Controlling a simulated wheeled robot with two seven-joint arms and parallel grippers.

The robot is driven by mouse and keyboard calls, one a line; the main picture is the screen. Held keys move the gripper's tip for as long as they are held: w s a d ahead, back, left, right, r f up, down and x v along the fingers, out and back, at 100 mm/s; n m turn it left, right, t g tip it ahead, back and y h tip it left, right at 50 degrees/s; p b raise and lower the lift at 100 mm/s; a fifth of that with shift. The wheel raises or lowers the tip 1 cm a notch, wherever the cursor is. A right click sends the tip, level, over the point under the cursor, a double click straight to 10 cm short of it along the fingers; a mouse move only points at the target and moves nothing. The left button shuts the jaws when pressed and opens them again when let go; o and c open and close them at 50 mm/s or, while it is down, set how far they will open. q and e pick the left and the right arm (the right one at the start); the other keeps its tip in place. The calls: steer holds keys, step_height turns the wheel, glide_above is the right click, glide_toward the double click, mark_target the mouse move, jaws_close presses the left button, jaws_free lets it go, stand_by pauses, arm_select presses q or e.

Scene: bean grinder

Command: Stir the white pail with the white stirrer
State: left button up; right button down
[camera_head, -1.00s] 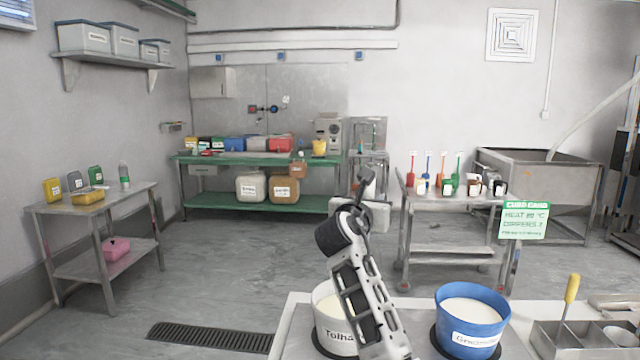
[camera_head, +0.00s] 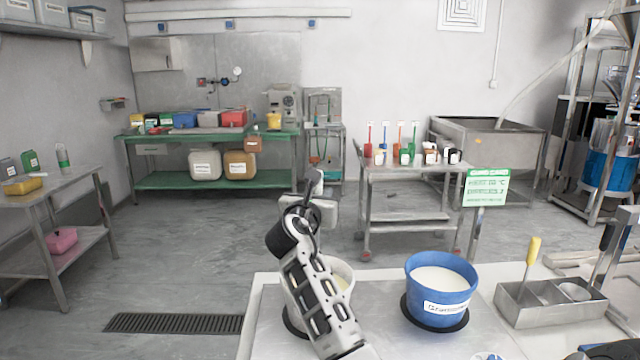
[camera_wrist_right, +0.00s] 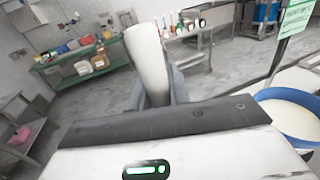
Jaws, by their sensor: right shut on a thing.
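The white pail (camera_head: 340,272) stands on the near table, partly hidden behind my right arm, with pale contents at its rim. My right gripper (camera_head: 316,184) is beyond and above the pail in the head view. In the right wrist view, its fingers (camera_wrist_right: 158,92) are shut on a white shaft-like thing (camera_wrist_right: 149,55), which looks like the white stirrer. Its far end points away from the wrist. I cannot tell whether any part of it is in the pail. My left gripper is not in view.
A blue pail (camera_head: 441,292) with white contents stands right of the white pail. A steel box (camera_head: 550,310) holding a yellow-handled tool (camera_head: 532,252) is further right. A trolley (camera_head: 405,216) with small containers and a green sign (camera_head: 487,187) stand beyond the table.

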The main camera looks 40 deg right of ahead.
steer(key=b, duration=0.2)
glide_above(318, 240)
steer(key=x, duration=0.2)
step_height(318, 240, down, 4)
steer(key=shift+w+f+b, duration=0.15)
steer(key=shift+f+b, duration=0.75)
steer(key=shift+f, duration=1.6)
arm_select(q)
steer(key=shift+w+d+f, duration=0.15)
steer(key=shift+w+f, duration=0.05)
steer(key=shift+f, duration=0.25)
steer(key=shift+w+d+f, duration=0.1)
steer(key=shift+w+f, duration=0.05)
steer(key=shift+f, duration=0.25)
arm_select(e)
steer(key=shift+f, duration=0.4)
steer(key=shift+d, duration=0.1)
